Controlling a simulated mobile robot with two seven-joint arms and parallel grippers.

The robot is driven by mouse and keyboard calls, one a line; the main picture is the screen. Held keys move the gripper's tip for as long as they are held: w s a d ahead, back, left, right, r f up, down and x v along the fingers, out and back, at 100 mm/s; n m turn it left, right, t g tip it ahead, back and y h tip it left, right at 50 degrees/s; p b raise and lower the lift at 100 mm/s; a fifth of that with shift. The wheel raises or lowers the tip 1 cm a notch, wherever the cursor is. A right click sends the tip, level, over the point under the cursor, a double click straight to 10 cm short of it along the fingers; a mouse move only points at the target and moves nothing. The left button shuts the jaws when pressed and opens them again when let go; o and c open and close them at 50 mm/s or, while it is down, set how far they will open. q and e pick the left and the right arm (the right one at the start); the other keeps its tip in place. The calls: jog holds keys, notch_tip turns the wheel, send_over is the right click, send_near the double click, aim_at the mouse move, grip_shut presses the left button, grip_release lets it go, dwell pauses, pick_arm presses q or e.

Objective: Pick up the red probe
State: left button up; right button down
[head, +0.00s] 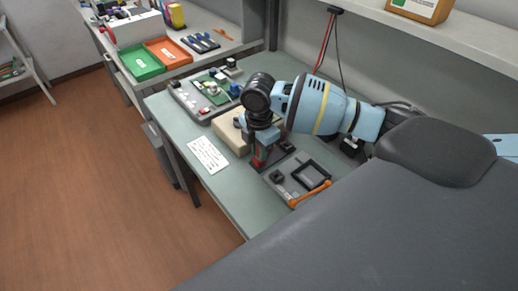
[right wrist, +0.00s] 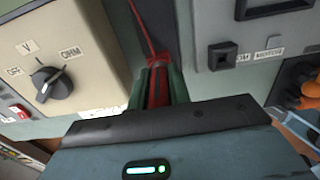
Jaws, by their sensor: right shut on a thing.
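The red probe (right wrist: 158,86) is between the two green fingers of my right gripper (right wrist: 159,88), which is shut on it. A thin red lead runs up from the probe in the right wrist view. In the head view the right gripper (head: 260,158) points down at the bench, with a bit of red showing at its fingers. The probe's tip is hidden, and I cannot tell whether it touches the bench.
A cream meter (right wrist: 60,50) with a black knob stands left of the fingers. A grey device (right wrist: 222,85) is on their right. A white label card (head: 207,155) and a green circuit board (head: 216,88) lie farther left.

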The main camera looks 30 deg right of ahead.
jog(key=shift+r, duration=0.8)
notch_tip(320, 180, up, 2)
jog(key=shift+s+a+r, duration=0.1)
jog(key=shift+s, duration=0.05)
jog(key=shift+s+a+r+p, duration=0.35)
jog(key=shift+s+a, duration=1.25)
jog(key=shift+s, duration=2)
jog(key=shift+s+a+r+p, duration=0.3)
jog(key=shift+s+a, duration=1.25)
jog(key=shift+s, duration=2.05)
pick_arm(q)
jog(key=shift+w+a+r+t, duration=0.1)
jog(key=shift+w+r+t, duration=0.2)
jog(key=shift+w+r, duration=0.6)
jog(key=shift+s, duration=0.15)
jog(key=shift+c, duration=1)
pick_arm(e)
jog(key=w+a+r+m, duration=0.1)
jog(key=w+r+m, duration=0.1)
jog(key=m, duration=0.7)
jog(key=w+a+r+m, duration=0.1)
jog(key=w+r+m, duration=0.1)
jog(key=m, duration=0.8)
jog(key=shift+r, duration=0.3)
